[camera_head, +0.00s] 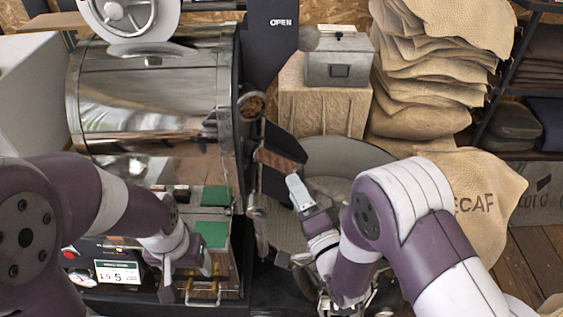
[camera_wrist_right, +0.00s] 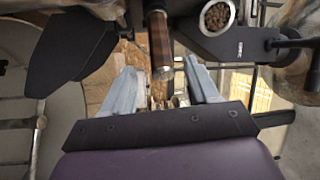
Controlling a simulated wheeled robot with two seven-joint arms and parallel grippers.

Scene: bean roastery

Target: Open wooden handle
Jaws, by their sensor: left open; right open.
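The wooden handle (camera_head: 280,161) is a brown bar on the dark front of the shiny roaster drum (camera_head: 150,100), just below the round bean window. In the right wrist view, the wooden handle (camera_wrist_right: 160,45) points down toward the gap between my right fingertips. My right gripper (camera_head: 300,193) is open, just below and right of the handle. In its wrist view, my right gripper (camera_wrist_right: 161,78) shows both pale fingers apart and nothing held; touching the handle cannot be told. My left gripper (camera_head: 190,283) is open and low at the left, in front of the roaster's lower panel.
A round cooling tray (camera_head: 345,160) lies behind my right gripper. A grey box (camera_head: 340,60) sits on a sack-covered block. Stacked burlap sacks (camera_head: 430,75) stand to the right. The bean window (camera_wrist_right: 217,16) is close beside the handle.

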